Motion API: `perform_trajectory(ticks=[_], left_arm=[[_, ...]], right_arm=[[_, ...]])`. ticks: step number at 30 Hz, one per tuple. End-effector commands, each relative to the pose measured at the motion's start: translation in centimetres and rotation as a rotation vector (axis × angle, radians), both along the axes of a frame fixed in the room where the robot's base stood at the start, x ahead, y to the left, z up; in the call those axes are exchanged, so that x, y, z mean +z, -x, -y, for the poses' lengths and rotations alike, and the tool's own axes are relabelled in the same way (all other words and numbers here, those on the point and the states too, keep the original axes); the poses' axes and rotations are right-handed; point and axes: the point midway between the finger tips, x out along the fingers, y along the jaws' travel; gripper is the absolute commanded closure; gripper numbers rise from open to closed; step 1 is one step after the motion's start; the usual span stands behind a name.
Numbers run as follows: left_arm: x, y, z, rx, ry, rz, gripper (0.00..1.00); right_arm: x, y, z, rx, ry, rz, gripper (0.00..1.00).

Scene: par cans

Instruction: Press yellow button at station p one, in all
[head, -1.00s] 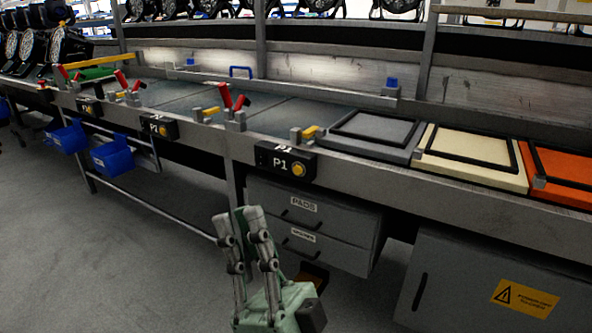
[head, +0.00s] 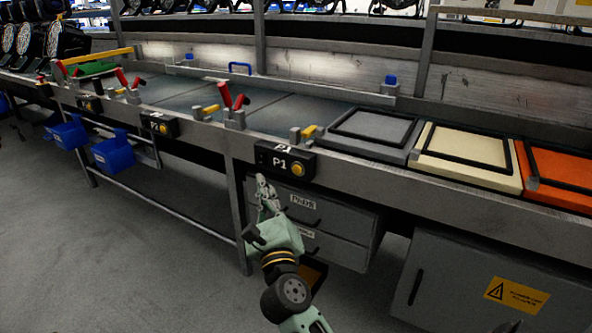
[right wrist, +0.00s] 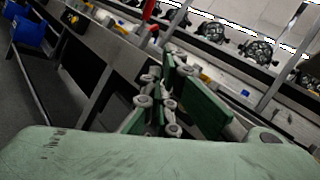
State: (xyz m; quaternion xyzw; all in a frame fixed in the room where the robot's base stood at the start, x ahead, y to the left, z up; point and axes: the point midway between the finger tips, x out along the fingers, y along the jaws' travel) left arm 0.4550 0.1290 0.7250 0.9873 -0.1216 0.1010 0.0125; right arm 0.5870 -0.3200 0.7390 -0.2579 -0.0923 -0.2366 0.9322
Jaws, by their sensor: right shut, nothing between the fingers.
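The yellow button (head: 298,169) sits on the right part of the black P1 box (head: 284,162), on the front edge of the workbench. My right gripper (head: 264,184) is shut and empty. In the head view it is just below and left of the P1 box, apart from it as far as I can tell. Its green fingers also show in the right wrist view (right wrist: 166,100), where I cannot make out the button. My left gripper is not in view.
The long workbench (head: 480,193) runs across the view. A P2 box (head: 158,124) is further left. Below are drawers (head: 335,245) and blue bins (head: 113,154). Grey, cream (head: 465,158) and orange pads lie on top at right. The floor at left is clear.

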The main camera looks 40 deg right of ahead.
Motion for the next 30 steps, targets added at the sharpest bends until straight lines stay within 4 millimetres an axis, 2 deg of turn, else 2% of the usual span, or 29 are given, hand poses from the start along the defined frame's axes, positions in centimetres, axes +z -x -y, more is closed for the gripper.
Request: perform_trajectory(ticks=[10,17,23,30], left_arm=[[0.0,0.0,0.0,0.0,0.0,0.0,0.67],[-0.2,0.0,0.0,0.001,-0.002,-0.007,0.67],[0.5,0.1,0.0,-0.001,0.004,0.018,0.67],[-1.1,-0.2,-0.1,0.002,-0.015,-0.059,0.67]], right_arm=[[0.0,-0.3,0.8,-0.001,0.006,-0.002,1.0],[0.0,-1.5,3.7,-0.002,0.008,-0.001,1.0],[0.1,-2.5,6.2,-0.003,0.007,-0.003,1.0],[0.1,-3.2,7.9,-0.002,0.006,-0.001,1.0]])
